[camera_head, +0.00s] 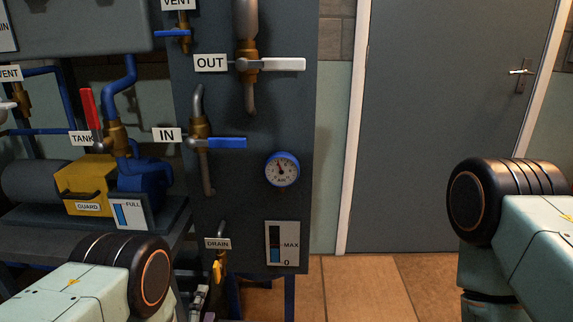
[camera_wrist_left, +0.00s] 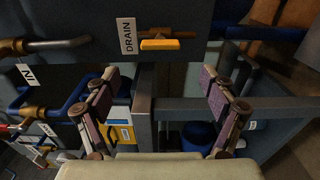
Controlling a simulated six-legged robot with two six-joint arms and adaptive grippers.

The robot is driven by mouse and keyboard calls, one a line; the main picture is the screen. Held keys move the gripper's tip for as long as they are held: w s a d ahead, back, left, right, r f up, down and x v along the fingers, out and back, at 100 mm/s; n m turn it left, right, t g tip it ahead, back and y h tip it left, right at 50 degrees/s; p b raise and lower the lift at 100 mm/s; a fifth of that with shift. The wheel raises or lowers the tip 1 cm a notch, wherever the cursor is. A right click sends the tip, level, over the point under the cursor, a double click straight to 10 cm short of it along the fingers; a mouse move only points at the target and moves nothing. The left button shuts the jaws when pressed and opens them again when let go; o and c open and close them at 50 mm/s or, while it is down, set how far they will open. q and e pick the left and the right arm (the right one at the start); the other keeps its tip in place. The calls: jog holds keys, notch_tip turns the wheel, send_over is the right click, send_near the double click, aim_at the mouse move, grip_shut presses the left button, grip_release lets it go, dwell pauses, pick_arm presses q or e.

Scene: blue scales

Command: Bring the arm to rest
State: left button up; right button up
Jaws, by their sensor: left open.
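My left arm comes in at the lower left of the head view, with a dark round joint near the bottom edge. My left gripper (camera_head: 200,300) shows only in part there, low beside the panel and below the DRAIN label. In the left wrist view the left gripper (camera_wrist_left: 158,80) is open, its two padded fingers wide apart with nothing held between them. The yellow drain handle (camera_wrist_left: 160,44) is ahead of the fingers and apart from them. My right arm shows at the right of the head view; its gripper is out of the picture.
The dark panel (camera_head: 240,185) carries the white OUT lever (camera_head: 283,64), blue IN lever (camera_head: 226,142), and round gauge (camera_head: 282,169). A red TANK lever (camera_head: 89,107) and yellow guard (camera_head: 85,180) are at left. Floor (camera_head: 350,285) before the grey door (camera_head: 450,130) is clear.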

aim_at(216, 277)
pick_arm(q)
jog(key=w, duration=0.9)
jog(key=shift+w+d, duration=0.15)
jog(key=m, duration=0.4)
jog(key=shift+m+b, duration=0.3)
jog(key=m, duration=0.4)
jog(key=shift+m+b, duration=0.4)
jog(key=m+b, duration=0.1)
jog(key=m, duration=0.3)
jog(key=shift+m, duration=0.3)
jog(key=shift+m+b, duration=0.45)
jog(key=shift+m, duration=1.55)
jog(key=shift+s+d, duration=0.15)
jog(key=shift+s, duration=0.05)
